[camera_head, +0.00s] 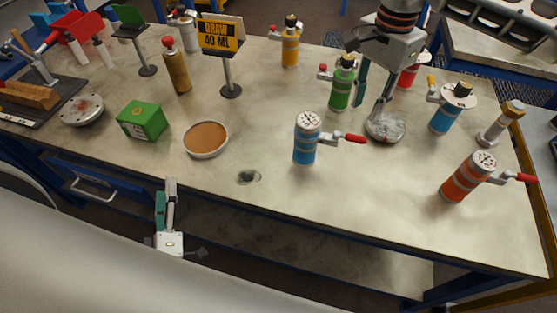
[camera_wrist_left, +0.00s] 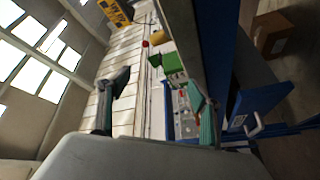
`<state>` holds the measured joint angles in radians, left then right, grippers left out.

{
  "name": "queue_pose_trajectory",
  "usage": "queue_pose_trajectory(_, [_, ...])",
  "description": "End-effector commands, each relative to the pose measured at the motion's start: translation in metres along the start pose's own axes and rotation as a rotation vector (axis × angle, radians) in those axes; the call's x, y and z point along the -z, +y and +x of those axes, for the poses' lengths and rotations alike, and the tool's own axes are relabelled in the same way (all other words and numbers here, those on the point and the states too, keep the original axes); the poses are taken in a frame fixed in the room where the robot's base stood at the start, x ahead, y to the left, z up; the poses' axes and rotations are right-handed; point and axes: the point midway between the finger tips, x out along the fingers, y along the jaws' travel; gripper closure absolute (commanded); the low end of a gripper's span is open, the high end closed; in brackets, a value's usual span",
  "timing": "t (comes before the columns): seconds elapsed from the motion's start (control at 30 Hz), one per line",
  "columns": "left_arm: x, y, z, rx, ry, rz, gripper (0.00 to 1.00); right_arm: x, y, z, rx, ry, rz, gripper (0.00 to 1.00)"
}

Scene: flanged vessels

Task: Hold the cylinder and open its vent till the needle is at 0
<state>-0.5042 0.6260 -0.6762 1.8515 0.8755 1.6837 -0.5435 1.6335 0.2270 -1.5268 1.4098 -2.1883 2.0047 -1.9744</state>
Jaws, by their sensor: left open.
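A blue cylinder (camera_head: 304,150) stands upright at the front middle, with a dial on top and a red lever pointing right. An orange-red cylinder (camera_head: 466,180) with a dial and red lever stands front right. A green cylinder (camera_head: 341,91) stands further back. I cannot tell which one the task means; the needles are too small to read. My left gripper (camera_head: 168,190) is open and empty, off the table's front edge; its fingers also show in the left wrist view (camera_wrist_left: 158,100). My right gripper (camera_head: 374,98) looks open, beside the green cylinder and above a grey round piece (camera_head: 385,128).
Yellow (camera_head: 290,50), red (camera_head: 407,76) and second blue (camera_head: 440,120) vessels stand behind. A sign reading DRAW 40 ML (camera_head: 221,36), green box (camera_head: 142,121) and cork-coloured dish (camera_head: 206,138) are left. A dark wet patch (camera_head: 248,177) lies near the front edge. The front middle is mostly clear.

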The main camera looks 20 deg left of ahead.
Motion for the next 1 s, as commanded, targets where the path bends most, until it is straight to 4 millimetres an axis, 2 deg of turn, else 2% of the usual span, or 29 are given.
queue_pose_trajectory(0.07, [-0.002,0.024,0.005,-0.032,0.011,-0.046,0.36,0.000,0.000,0.000,0.000,0.000,0.000,0.72])
queue_pose_trajectory(0.27, [-0.034,0.079,0.012,-0.134,-0.024,-0.161,0.36,0.000,0.000,0.000,0.000,0.000,0.000,0.72])
queue_pose_trajectory(0.37, [-0.052,0.114,0.015,-0.200,-0.050,-0.228,0.36,0.000,0.000,0.000,0.000,0.000,0.000,0.72])
queue_pose_trajectory(0.6, [-0.093,0.220,0.015,-0.398,-0.133,-0.406,0.36,0.000,0.000,0.000,0.000,0.000,0.000,0.72])
queue_pose_trajectory(0.77, [-0.109,0.283,0.009,-0.519,-0.183,-0.502,0.36,0.000,0.000,0.000,0.000,0.000,0.000,0.72])
queue_pose_trajectory(0.87, [-0.117,0.321,0.008,-0.558,-0.218,-0.624,0.36,0.000,0.000,0.000,0.000,0.000,0.000,0.72])
queue_pose_trajectory(0.93, [-0.124,0.335,0.015,-0.516,-0.242,-0.786,0.36,0.000,0.000,0.000,0.000,0.000,0.000,0.72])
queue_pose_trajectory(1.0, [-0.133,0.338,0.025,-0.434,-0.261,-0.965,0.36,0.000,0.000,0.000,0.000,0.000,0.000,0.72])
